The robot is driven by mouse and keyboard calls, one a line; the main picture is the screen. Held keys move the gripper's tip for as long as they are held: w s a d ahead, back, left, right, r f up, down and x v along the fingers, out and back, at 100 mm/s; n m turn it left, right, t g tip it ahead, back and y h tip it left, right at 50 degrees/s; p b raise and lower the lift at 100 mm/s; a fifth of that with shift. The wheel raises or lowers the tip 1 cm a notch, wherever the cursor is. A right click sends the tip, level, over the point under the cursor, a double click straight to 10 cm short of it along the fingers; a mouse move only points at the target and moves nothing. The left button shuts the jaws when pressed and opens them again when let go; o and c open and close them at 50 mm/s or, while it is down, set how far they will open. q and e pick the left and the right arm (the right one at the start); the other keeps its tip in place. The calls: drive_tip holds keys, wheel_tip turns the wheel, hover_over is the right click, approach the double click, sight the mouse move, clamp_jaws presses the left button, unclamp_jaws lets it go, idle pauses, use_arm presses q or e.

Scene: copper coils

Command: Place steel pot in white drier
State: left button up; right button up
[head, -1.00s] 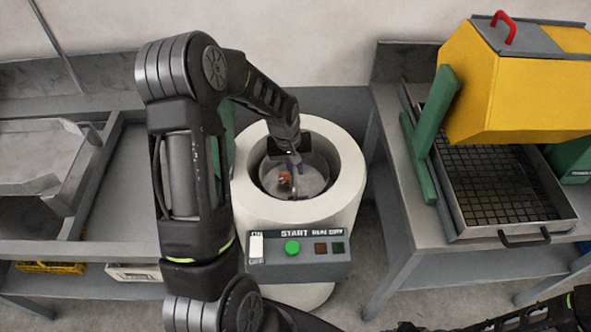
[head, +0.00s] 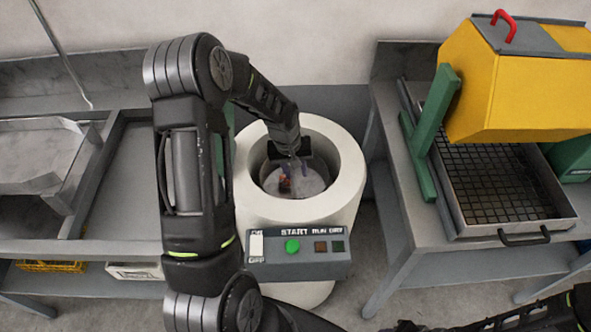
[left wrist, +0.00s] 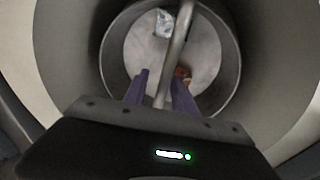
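The white drier (head: 348,190) is a round drum with an open top and stands in the middle of the head view. The steel pot (head: 312,182) is down inside its opening. In the left wrist view the pot (left wrist: 232,70) fills the opening, with its bar handle (left wrist: 178,45) rising across it. My left gripper (head: 292,167) reaches down into the drier. Its purple fingers (left wrist: 160,88) stand apart on either side of the handle, with a gap visible. A small copper-coloured thing (left wrist: 183,74) lies in the pot. My right gripper is out of view.
A control panel (head: 300,262) with a green button is on the drier's front. A grey bench with a grid tray (head: 500,185) and a yellow drum (head: 525,95) stands at right. A grey bench with basins (head: 130,180) stands at left.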

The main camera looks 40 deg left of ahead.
use_arm(q)
drive_tip(key=shift+r, duration=0.1)
wheel_tip(320, 180, up, 12)
drive_tip(key=s+b, duration=0.1)
drive_tip(key=s, duration=0.1)
drive_tip(key=shift+a, duration=0.3)
idle(0.5)
